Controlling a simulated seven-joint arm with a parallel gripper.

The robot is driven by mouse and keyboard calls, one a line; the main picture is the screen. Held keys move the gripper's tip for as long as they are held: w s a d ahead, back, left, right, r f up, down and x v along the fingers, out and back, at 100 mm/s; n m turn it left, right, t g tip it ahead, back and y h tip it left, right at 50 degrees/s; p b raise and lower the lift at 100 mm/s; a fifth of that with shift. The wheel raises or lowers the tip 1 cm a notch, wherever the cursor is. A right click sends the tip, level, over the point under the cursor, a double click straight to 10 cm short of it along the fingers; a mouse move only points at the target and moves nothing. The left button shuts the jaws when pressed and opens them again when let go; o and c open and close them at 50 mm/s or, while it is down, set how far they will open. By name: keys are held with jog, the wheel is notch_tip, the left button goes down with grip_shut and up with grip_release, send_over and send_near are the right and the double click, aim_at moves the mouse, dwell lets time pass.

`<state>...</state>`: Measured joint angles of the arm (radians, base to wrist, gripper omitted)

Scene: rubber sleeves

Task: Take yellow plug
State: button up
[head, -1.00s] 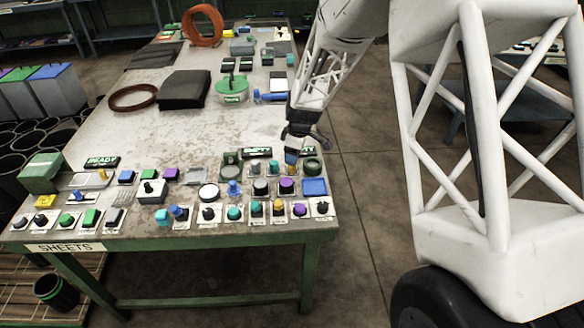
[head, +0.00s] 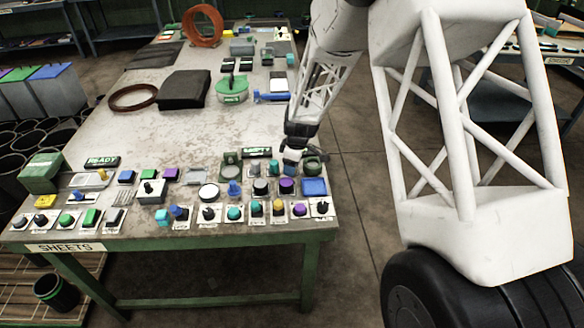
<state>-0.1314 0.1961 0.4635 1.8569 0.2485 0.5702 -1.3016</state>
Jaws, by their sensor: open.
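My gripper (head: 292,158) is at the right end of the table, over the back row of small parts, with its tips just above them. It is open and partly turned from view. It covers the spot where a small yellow-orange piece showed earlier, so I cannot see that piece clearly. A yellow plug-like piece (head: 278,206) stands upright in the front rows, right of centre, nearer than my gripper. Another small yellow upright piece (head: 103,173) stands on a plate at the left. I cannot tell which of these is the yellow plug.
Several small parts crowd the table's (head: 130,220) near end, including a purple-topped piece (head: 287,186), a blue square (head: 314,187) and a dark green ring (head: 313,165). The table's middle is mostly bare.

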jog(key=c, duration=1)
jog(key=shift+r, duration=0.15)
jog(key=shift+r, duration=0.55)
jog(key=shift+s+d+r, duration=0.1)
jog(key=shift+s+r, duration=0.1)
jog(key=shift+r, duration=0.4)
jog(key=shift+s+r, duration=0.2)
jog(key=shift+r, duration=0.35)
jog(key=s, duration=0.5)
jog(key=s+d+r, duration=0.1)
jog(key=s, duration=0.4)
jog(key=s+d, duration=0.1)
jog(key=s, duration=0.4)
jog(key=shift+d+r, duration=0.15)
jog(key=shift+d, duration=0.05)
